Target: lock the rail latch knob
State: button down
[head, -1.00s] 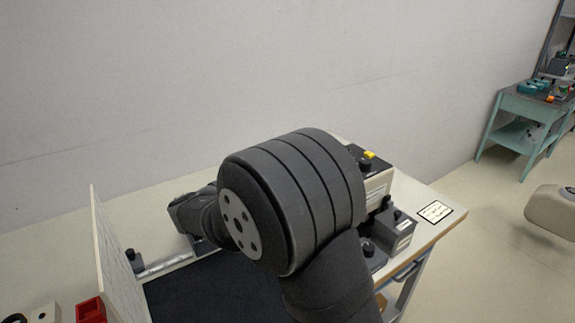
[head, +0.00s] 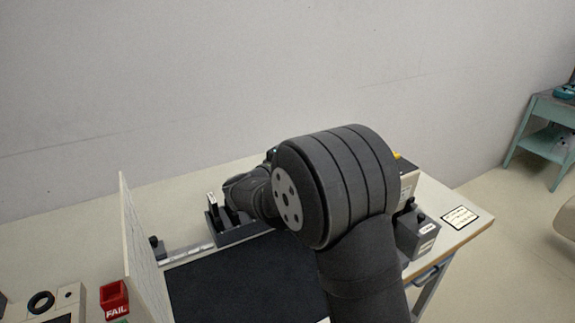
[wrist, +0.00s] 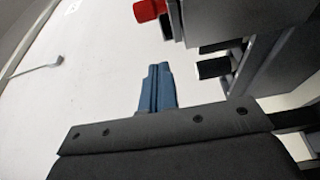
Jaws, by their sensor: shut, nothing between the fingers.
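A small black knob (head: 156,244) stands at the left end of a silver rail (head: 190,250) along the back of the dark mat in the head view. I take it for the rail latch knob; whether it is locked I cannot tell. My gripper (wrist: 159,68) shows in the wrist view as two blue fingers pressed together, with nothing between them. It is hidden behind my arm in the head view. In the wrist view a red part (wrist: 149,10) and dark blocks (wrist: 213,68) lie beyond and right of the fingertips, apart from them; I cannot identify them.
A dark holder (head: 236,232) with upright pieces stands behind the mat (head: 235,285). A pale upright panel (head: 140,250) is at left, with a red FAIL bin (head: 114,297) beyond. Grey boxes (head: 418,236) crowd the right side. The mat's visible part is clear.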

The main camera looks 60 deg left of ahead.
jog(key=shift+w+d, duration=0.45)
jog(key=shift+d, duration=0.45)
jog(key=shift+w+d, duration=0.45)
jog(key=shift+d, duration=0.4)
